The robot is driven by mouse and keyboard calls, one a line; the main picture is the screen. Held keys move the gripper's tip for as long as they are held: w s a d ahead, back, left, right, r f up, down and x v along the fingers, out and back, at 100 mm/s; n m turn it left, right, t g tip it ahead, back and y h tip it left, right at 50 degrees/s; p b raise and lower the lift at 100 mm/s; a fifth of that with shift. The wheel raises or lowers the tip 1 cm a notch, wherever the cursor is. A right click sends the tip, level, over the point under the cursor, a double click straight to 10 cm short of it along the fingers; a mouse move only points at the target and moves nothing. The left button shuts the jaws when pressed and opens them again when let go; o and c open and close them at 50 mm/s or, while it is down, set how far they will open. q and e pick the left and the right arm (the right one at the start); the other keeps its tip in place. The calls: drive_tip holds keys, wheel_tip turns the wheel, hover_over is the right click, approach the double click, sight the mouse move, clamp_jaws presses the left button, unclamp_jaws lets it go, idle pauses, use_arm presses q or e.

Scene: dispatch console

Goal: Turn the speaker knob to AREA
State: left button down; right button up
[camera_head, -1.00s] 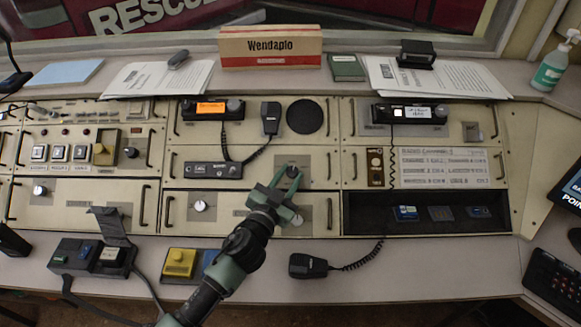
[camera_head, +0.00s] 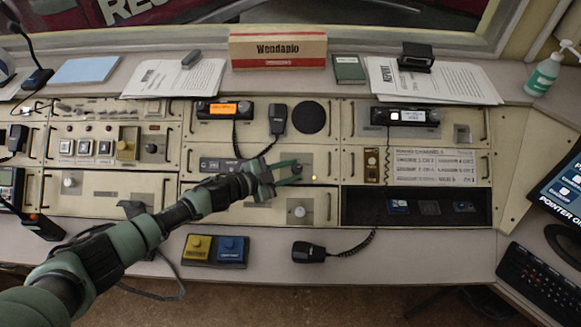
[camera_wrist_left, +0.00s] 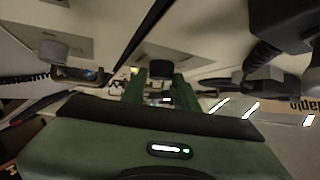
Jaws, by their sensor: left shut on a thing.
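The speaker knob (camera_head: 297,169) is a small dark knob on a grey plate in the middle of the console, below the round black speaker. My left gripper (camera_head: 287,170) reaches it from the left in the head view, its green fingers shut on the knob. In the left wrist view the dark knob (camera_wrist_left: 160,68) shows between the fingertips (camera_wrist_left: 161,83). The fingers partly cover the knob and its plate. I cannot read its marks or tell which position it points to. My right gripper is not in view.
A small yellow light (camera_head: 314,178) glows right of the knob. A grey knob (camera_head: 299,211) sits on the panel below. A hand microphone (camera_head: 277,120) hangs above left. A second microphone (camera_head: 309,252) lies on the desk near yellow (camera_head: 198,247) and blue (camera_head: 231,250) button boxes.

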use_arm(q)
drive_tip(key=shift+w, duration=0.1)
idle(0.4)
drive_tip(key=c, duration=1.4)
unclamp_jaws()
drive_tip(key=o, duration=0.3)
drive_tip(key=v, duration=0.7)
drive_tip(key=shift+a+r, duration=0.15)
drive_tip(key=shift+a, duration=0.15)
